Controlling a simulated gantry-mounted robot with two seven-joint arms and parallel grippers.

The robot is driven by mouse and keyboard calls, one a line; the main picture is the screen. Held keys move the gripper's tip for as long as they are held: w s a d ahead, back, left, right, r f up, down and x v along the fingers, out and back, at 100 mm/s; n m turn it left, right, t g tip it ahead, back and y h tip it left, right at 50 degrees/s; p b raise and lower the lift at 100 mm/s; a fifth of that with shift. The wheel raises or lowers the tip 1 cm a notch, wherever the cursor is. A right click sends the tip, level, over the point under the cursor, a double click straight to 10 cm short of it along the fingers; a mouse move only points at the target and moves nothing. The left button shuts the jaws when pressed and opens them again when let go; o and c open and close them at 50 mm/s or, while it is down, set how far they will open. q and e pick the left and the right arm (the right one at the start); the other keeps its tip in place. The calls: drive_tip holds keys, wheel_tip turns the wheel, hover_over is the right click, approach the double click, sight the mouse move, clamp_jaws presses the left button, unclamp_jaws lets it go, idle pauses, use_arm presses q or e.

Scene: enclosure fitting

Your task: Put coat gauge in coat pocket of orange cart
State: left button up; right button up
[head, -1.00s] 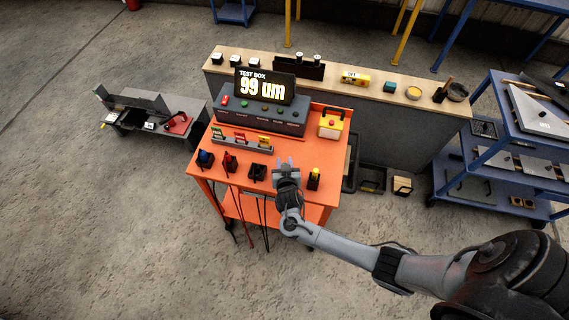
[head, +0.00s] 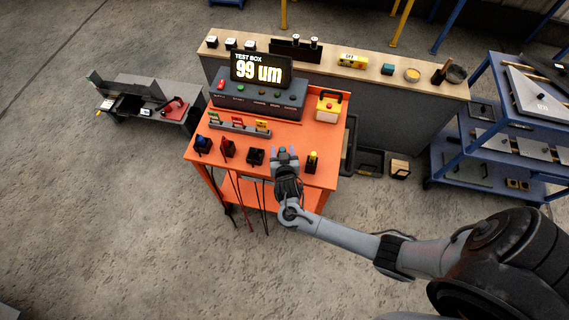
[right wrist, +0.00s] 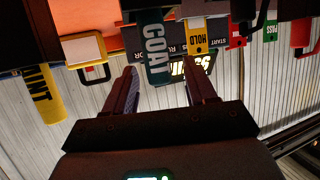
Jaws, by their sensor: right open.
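The coat gauge (right wrist: 157,48) is a dark green tag lettered COAT. It shows between the two fingers of my right gripper (right wrist: 163,80) in the right wrist view, which shows the scene upside down. The gripper is open, with a finger to either side of the gauge. The gauge's far end meets a dark part at the picture's top; how deep it sits I cannot tell. In the head view my right gripper (head: 285,156) is over the front of the orange cart (head: 315,137) and hides the gauge and its pocket. My left gripper is not in view.
A yellow tag (head: 312,160) stands right of the gripper. A black holder (head: 256,156), a red item (head: 228,148) and a blue item (head: 203,145) stand left of it. Behind are a row of coloured tags and the test box (head: 260,94), reading 99 um. Cables hang at the cart's front.

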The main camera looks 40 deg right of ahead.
drive_tip(key=s+a+r+n+g+y, duration=0.4)
drive_tip(key=s+a+y, duration=0.3)
drive_tip(key=s+a, duration=0.45)
drive_tip(key=s+r+n+g+y, duration=0.1)
drive_tip(key=s+r+n+g, duration=0.2)
drive_tip(key=s, duration=1)
wheel_tip(320, 180, up, 4)
drive_tip(key=shift+s+d+r+n, duration=0.1)
drive_tip(key=shift+s+d+n, duration=0.25)
drive_tip(key=shift+n, duration=0.85)
drive_tip(key=shift+p, duration=0.3)
wheel_tip(320, 180, up, 16)
drive_tip(key=f+p, duration=0.1)
drive_tip(key=p, duration=1.4)
wheel_tip(320, 180, down, 42)
drive_tip(key=b, duration=4.1)
drive_tip(key=shift+r+b, duration=0.2)
drive_tip(key=shift+b, duration=0.1)
